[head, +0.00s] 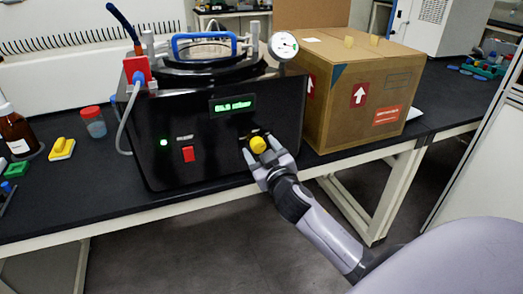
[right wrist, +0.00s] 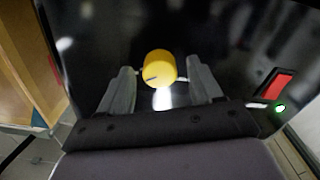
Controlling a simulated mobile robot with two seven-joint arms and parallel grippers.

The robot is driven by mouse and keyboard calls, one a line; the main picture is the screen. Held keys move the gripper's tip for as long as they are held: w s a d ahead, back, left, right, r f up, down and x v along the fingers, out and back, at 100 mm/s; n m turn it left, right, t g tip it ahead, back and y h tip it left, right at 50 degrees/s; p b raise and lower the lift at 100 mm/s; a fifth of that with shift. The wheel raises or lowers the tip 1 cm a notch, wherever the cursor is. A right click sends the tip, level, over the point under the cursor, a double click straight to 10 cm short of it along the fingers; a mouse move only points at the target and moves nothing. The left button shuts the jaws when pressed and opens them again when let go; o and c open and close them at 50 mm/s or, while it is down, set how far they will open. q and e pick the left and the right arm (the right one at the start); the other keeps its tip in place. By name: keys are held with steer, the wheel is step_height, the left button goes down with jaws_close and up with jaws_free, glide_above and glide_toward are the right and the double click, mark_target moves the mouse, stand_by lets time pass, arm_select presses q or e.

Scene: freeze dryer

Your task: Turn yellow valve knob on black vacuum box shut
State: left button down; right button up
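The black vacuum box (head: 225,148) stands on the dark bench, with a lit green display (head: 233,105) on its front. The yellow valve knob (head: 258,144) is low on the right part of that front. It also shows in the right wrist view as a yellow cylinder (right wrist: 160,67) with a dark mark. My right gripper (head: 257,150) is at the knob, and in the right wrist view its open fingers (right wrist: 162,78) stand on either side of it, with gaps between them and the knob. My left gripper is not in view.
A red switch (head: 188,154) and a green light are left of the knob. A cardboard box (head: 362,90) stands close on the right of the vacuum box. A brown bottle (head: 14,131), a red-lidded jar (head: 94,122) and a yellow item (head: 62,149) are on the left.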

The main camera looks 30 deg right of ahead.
steer(key=c, duration=0.9)
steer(key=shift+c, duration=0.2)
steer(key=shift+n, duration=0.4)
steer(key=n+p, duration=0.1)
steer(key=n, duration=0.3)
steer(key=shift+n+p, duration=0.3)
steer(key=shift+n, duration=0.1)
steer(key=n+p, duration=0.1)
steer(key=n, duration=0.5)
steer(key=shift+f, duration=0.1)
steer(key=o, duration=1.1)
steer(key=shift+c, duration=0.2)
steer(key=shift+s, duration=0.15)
